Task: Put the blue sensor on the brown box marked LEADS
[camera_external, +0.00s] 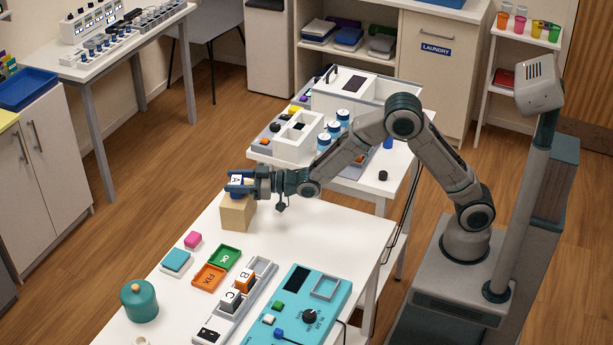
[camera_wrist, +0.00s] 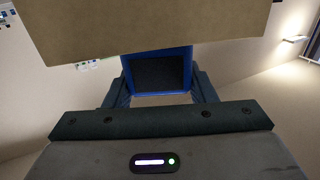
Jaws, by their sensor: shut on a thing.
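The blue sensor (camera_external: 236,180), with a white top face lettered A, is in my gripper (camera_external: 240,184) at the far end of the white table. It also shows as a blue frame with a dark face (camera_wrist: 158,72) between my fingers in the wrist view. The brown box (camera_external: 238,214) stands on the table directly under it. In the wrist view the box's plain brown face (camera_wrist: 150,28) fills the top and hides part of the sensor. I cannot tell whether the sensor touches the box top. No LEADS lettering shows in either view.
Bare table lies right of the box.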

